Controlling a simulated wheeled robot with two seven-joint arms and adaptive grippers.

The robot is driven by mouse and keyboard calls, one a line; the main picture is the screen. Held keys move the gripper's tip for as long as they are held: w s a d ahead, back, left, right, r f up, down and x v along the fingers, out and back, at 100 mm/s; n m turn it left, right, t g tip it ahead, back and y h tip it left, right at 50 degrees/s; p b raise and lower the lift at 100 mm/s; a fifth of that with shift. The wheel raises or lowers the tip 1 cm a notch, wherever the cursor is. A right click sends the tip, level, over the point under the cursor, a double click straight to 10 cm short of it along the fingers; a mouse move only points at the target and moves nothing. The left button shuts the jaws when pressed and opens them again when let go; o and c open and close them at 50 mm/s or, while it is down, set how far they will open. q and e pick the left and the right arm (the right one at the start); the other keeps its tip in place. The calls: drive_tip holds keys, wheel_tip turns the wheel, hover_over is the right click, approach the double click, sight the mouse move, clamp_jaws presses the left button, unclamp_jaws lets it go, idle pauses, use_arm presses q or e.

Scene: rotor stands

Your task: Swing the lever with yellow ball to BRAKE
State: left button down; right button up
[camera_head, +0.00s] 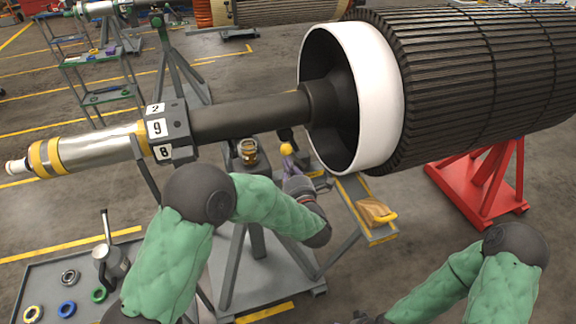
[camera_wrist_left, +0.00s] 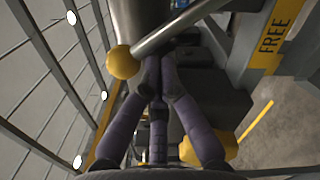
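The lever's yellow ball (camera_head: 286,149) shows in the head view under the rotor shaft, just beyond my left gripper (camera_head: 294,178). In the left wrist view the yellow ball (camera_wrist_left: 123,62) sits on the end of a grey lever rod (camera_wrist_left: 165,33) that runs up to the right. My left gripper (camera_wrist_left: 160,70) has its fingers drawn together, with nothing visible between them. Its tips are just right of the ball and below the rod; I cannot tell whether they touch. A yellow plate marked FREE (camera_wrist_left: 272,35) is at the upper right. No BRAKE label is readable. My right gripper is out of view.
The large rotor (camera_head: 470,80) with its white ring (camera_head: 380,100) hangs above and right, on a red stand (camera_head: 485,185). A grey tray (camera_head: 45,280) with coloured rings is at lower left. A yellow-edged platform (camera_head: 383,238) is right of my left gripper.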

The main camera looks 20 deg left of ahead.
sight(297, 158)
use_arm(q)
drive_tip(key=shift+d+r+m, duration=0.1)
drive_tip(key=shift+m, duration=0.2)
drive_tip(key=w+d+r+m+p, duration=0.1)
drive_tip(key=d+r+m, duration=0.1)
drive_tip(key=shift+w+r+m+p, duration=0.1)
drive_tip(key=shift+w+m+p, duration=0.1)
drive_tip(key=shift+m+p, duration=0.2)
drive_tip(key=w+d+m+p, duration=0.3)
drive_tip(key=w+d+m, duration=0.1)
drive_tip(key=m, duration=0.4)
drive_tip(key=shift+d+r+p, duration=0.25)
drive_tip(key=shift+d+p, duration=0.1)
drive_tip(key=shift+d, duration=0.5)
drive_tip(key=shift+f, duration=0.1)
